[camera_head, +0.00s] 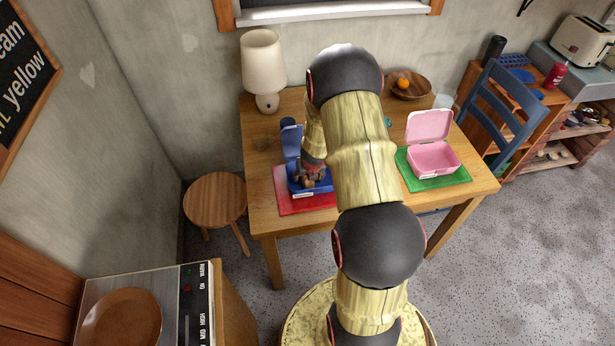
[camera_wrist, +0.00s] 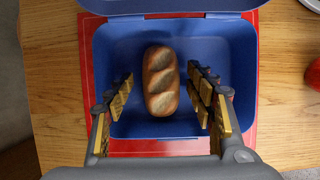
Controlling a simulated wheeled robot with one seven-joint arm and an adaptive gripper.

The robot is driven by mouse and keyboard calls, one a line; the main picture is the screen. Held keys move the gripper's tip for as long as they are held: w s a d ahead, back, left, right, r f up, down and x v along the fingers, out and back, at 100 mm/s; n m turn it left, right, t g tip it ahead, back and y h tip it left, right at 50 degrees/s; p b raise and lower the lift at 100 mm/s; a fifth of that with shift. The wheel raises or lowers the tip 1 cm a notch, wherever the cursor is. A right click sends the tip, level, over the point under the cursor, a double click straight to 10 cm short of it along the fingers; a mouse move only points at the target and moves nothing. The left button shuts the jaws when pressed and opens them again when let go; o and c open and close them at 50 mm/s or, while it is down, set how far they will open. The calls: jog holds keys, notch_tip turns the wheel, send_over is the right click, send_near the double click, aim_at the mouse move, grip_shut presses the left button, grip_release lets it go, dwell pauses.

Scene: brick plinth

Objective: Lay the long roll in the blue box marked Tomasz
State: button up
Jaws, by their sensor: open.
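The long roll (camera_wrist: 161,80) is a brown scored loaf. In the wrist view it lies lengthwise on the floor of the blue box (camera_wrist: 238,50), near the middle. The blue box has its lid open at the back; in the head view the box (camera_head: 291,188) stands on the left of the table, partly hidden by my gripper. My gripper (camera_wrist: 161,100) is open above the box, with one finger on each side of the roll and a gap to both sides of it. My gripper also shows in the head view (camera_head: 311,180). The name on the label is too small to read.
The blue box stands on a red mat (camera_head: 288,207). A pink open box (camera_head: 436,158) stands on a green mat (camera_head: 455,180) to the right. A lamp (camera_head: 263,68) and a wooden bowl (camera_head: 412,90) are at the back of the table. A blue chair (camera_head: 505,105) is at the right.

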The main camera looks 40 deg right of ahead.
jog(key=p+v, duration=0.6)
jog(key=v, duration=0.6)
jog(key=w+a+r+n+t+y, duration=0.2)
jog(key=w+a+r+n+y, duration=0.1)
jog(key=a+r+n, duration=1.65)
jog(key=s+a+r+n, duration=0.8)
jog(key=s+r+n, duration=0.1)
jog(key=r+n, duration=0.2)
jog(key=s+a+r+n, duration=0.1)
jog(key=s+r+n, duration=0.2)
jog(key=s+n, duration=0.8)
jog(key=shift+s+r+n+h, duration=0.2)
jog(key=shift+r+n+h, duration=0.1)
jog(key=shift+r+n, duration=0.15)
jog(key=shift+a, duration=0.15)
notch_tip(320, 180, down, 5)
jog(key=b, duration=0.4)
jog(key=shift+r+b, duration=0.2)
jog(key=shift+b, duration=0.2)
jog(key=shift+r, duration=0.2)
jog(key=shift+c, duration=0.2)
